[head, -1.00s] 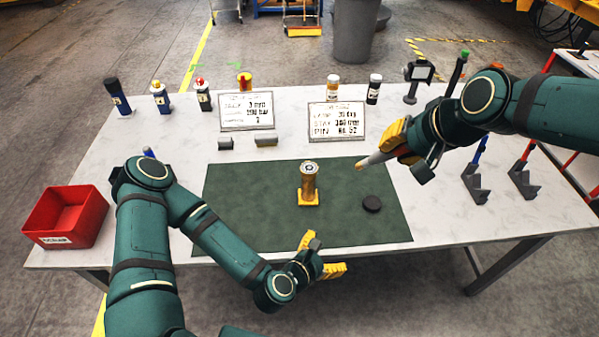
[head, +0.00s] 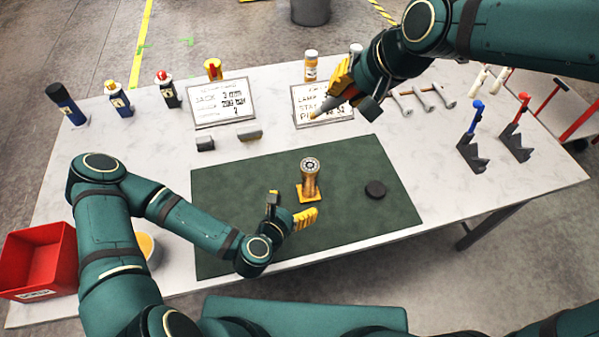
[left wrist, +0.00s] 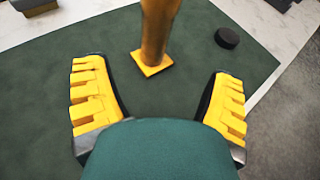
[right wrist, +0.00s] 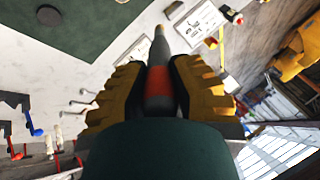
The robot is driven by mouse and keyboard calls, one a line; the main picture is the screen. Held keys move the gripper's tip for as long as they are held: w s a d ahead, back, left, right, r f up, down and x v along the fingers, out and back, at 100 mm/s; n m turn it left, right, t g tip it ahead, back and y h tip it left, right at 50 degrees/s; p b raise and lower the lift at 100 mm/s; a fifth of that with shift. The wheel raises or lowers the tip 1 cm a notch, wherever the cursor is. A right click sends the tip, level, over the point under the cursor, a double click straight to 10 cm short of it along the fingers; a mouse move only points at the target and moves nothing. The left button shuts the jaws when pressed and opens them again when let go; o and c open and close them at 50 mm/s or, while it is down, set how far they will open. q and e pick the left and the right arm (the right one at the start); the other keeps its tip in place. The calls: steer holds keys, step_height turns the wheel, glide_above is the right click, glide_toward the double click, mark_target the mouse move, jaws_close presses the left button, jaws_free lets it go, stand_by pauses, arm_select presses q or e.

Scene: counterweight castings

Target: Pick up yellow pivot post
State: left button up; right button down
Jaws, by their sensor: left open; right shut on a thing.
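The yellow pivot post (head: 309,178) is a brass-coloured cylinder standing upright on a small yellow square base on the green mat. It also shows in the left wrist view (left wrist: 158,30), ahead of the fingers, its top cut off by the frame. My left gripper (head: 291,206) is open and empty, low over the mat at the near side of the post. The post stands beyond the gap between its fingers, apart from them. My right gripper (head: 347,90) is shut on a grey tapered tool (right wrist: 159,85) with an orange band and pale tip, above the right sign.
A black puck (head: 375,189) lies on the mat (head: 235,210) right of the post. Two grey blocks (head: 250,134) sit behind the mat. Bottles and signs (head: 222,104) line the back. A red bin (head: 40,262) is at left; clamps (head: 472,150) stand at right.

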mark_target(306, 185)
steer(key=shift+w+a, duration=0.15)
steer(key=shift+f, duration=0.15)
arm_select(q)
steer(key=b+x, duration=0.1)
steer(key=b, duration=0.1)
steer(key=b+x, duration=0.4)
steer(key=b, duration=0.1)
steer(key=shift+w+a+f, duration=0.1)
steer(key=shift+a+f, duration=0.05)
steer(key=shift+a, duration=0.1)
steer(key=b+x, duration=0.1)
steer(key=b, duration=0.5)
steer(key=shift+w+d+f+b, duration=0.1)
steer(key=shift+w+b, duration=0.3)
steer(key=shift+d+b, duration=0.15)
steer(key=shift+b, duration=0.7)
steer(key=shift+b+x, duration=0.5)
steer(key=shift+x, duration=2.05)
steer(key=shift+w, duration=0.1)
steer(key=c, duration=1.4)
arm_select(e)
step_height(306, 185, down, 16)
